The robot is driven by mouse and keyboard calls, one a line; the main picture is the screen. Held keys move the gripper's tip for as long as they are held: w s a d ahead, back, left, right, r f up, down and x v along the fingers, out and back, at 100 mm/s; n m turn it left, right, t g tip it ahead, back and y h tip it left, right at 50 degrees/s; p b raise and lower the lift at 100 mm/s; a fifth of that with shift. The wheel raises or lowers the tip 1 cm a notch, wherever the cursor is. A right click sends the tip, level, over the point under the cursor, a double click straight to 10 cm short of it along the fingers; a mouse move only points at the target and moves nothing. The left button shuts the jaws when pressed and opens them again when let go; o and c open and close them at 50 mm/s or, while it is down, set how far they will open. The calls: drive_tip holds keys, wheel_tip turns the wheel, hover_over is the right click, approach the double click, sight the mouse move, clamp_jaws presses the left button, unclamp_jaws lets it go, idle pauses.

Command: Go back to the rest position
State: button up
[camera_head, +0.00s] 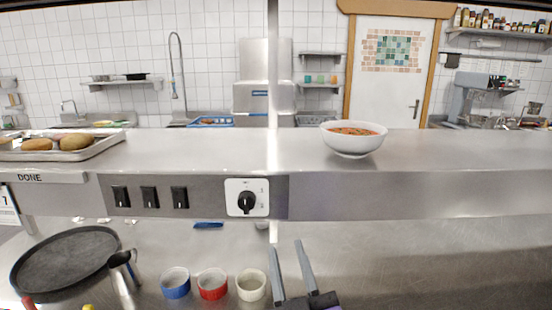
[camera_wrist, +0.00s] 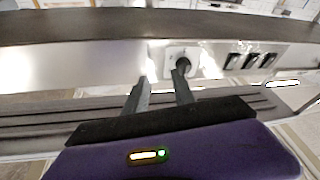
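My gripper (camera_head: 286,248) is at the lower middle of the head view, in front of the steel counter and below the shelf front. Its two grey fingers point up and stand apart, with nothing between them. In the wrist view my gripper (camera_wrist: 160,78) also shows open and empty, its fingers pointing toward the panel with the knob (camera_wrist: 183,65) and black switches. It appears clear of the shelf front.
A white bowl of soup (camera_head: 354,140) stands on the steel shelf (camera_head: 225,150). A tray of bread (camera_head: 100,146) is at its left. Below are a black round pan (camera_head: 66,262), a metal jug (camera_head: 124,278) and blue, red and cream ramekins (camera_head: 251,285). The right counter is clear.

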drive_tip(key=s+d+f+m+g+h, duration=0.1)
drive_tip(key=s+d+f, duration=0.5)
drive_tip(key=s, duration=0.6)
drive_tip(key=s+d+f+m+g+h+b, duration=0.1)
drive_tip(key=s+d+f, duration=0.5)
drive_tip(key=s, duration=0.7)
drive_tip(key=s+d+f+m+g+h, duration=0.1)
drive_tip(key=s+d+f+m+g, duration=0.2)
drive_tip(key=s+d+f, duration=0.3)
drive_tip(key=s+f+g, duration=0.1)
drive_tip(key=s+f, duration=0.2)
drive_tip(key=s, duration=0.4)
drive_tip(key=shift+f+h+b, duration=0.2)
drive_tip(key=shift+h+b, duration=0.1)
